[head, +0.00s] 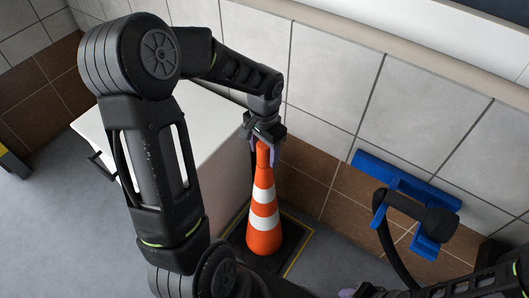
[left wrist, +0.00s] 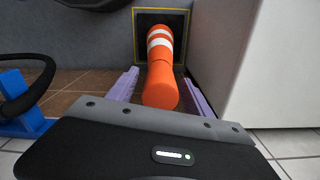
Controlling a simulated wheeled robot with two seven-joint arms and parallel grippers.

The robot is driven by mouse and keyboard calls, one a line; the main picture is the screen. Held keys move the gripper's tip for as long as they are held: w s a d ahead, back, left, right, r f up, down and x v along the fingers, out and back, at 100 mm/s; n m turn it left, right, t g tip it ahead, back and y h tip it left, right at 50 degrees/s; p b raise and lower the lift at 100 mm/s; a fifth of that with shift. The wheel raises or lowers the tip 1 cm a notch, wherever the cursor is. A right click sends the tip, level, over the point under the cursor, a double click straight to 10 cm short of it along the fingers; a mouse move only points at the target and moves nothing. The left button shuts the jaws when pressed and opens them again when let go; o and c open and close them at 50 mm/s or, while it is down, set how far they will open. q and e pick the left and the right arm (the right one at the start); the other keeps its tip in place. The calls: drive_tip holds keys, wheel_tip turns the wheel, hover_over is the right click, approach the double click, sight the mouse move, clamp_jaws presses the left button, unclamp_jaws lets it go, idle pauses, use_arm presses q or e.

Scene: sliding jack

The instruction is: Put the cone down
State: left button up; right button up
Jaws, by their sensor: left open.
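The orange cone (head: 264,210) with white bands stands upright on a black square mat (head: 291,243) with a yellow border, in the head view. My left gripper (head: 264,150) is above it, with its fingers on either side of the cone's narrow top. In the left wrist view, the purple fingers (left wrist: 162,90) are spread with gaps beside the cone (left wrist: 160,85), and the mat (left wrist: 145,22) shows behind it. Part of my right gripper (head: 350,292) shows at the bottom edge of the head view; its jaws are mostly cut off.
A white cabinet (head: 195,135) with a dark handle stands to the left of the cone, close to the mat. A blue wall holder (head: 385,170) with a black handle and hose is at the right. The tiled wall is close behind the cone.

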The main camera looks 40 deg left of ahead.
use_arm(q)
wheel_tip(320, 180, up, 11)
drive_tip(key=shift+p, duration=0.7)
drive_tip(key=w+d+f+n+t+h, duration=0.1)
drive_tip(key=d+f+t+h, duration=0.15)
drive_tip(key=d+f, duration=1.4)
drive_tip(key=s+d+f+n+g+h, duration=0.1)
drive_tip(key=s+d+f, duration=0.3)
drive_tip(key=s+f, duration=0.3)
drive_tip(key=s+d+f+n, duration=0.1)
drive_tip(key=s+d+f, duration=0.4)
drive_tip(key=s+f, duration=0.2)
drive_tip(key=shift+s+n+g+h, duration=0.35)
drive_tip(key=shift+s+n, duration=0.05)
drive_tip(key=shift+s, duration=0.4)
drive_tip(key=shift+c, duration=0.3)
